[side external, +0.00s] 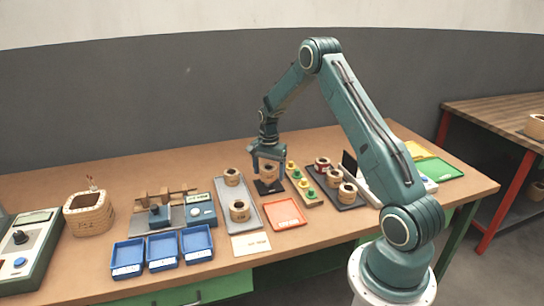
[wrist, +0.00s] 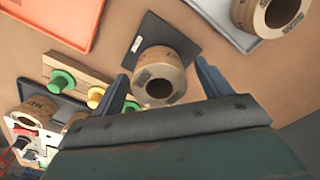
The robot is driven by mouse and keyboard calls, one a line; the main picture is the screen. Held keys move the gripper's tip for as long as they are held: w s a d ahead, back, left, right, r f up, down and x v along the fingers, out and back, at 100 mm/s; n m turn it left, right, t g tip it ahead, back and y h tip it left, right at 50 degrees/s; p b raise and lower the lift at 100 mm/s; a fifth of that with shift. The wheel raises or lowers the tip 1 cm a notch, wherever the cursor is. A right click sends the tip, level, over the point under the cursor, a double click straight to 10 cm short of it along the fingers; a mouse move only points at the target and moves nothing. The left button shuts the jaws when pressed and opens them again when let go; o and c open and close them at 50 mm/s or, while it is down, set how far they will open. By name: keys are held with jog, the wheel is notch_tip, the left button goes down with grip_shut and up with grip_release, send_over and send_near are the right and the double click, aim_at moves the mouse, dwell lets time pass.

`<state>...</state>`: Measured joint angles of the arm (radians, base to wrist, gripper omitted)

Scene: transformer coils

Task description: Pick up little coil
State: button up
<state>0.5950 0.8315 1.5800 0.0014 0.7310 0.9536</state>
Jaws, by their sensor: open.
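A small brown coil (wrist: 160,70) with a dark centre hole stands on a black pad in the wrist view. In the side view the same coil (side external: 269,171) is at the middle of the table under my arm. My gripper (side external: 267,158) is open, with its fingers pointing down around the coil. In the wrist view my gripper's fingers (wrist: 162,80) show on the left and right of the coil, with a gap at each side. I cannot tell how far the fingertips are above the pad.
The black pad (wrist: 152,28) lies under the coil. A grey tray (side external: 226,196) with two coils stands to the left. A strip with yellow and green knobs (side external: 304,186) stands close on the right. An orange tray (side external: 285,214) lies in front. A dark tray (side external: 353,204) holds more coils.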

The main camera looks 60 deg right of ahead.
dwell(0.4)
jog(key=c, duration=1.2)
jog(key=shift+c, duration=0.2)
jog(key=shift+r, duration=0.1)
notch_tip(320, 180, up, 20)
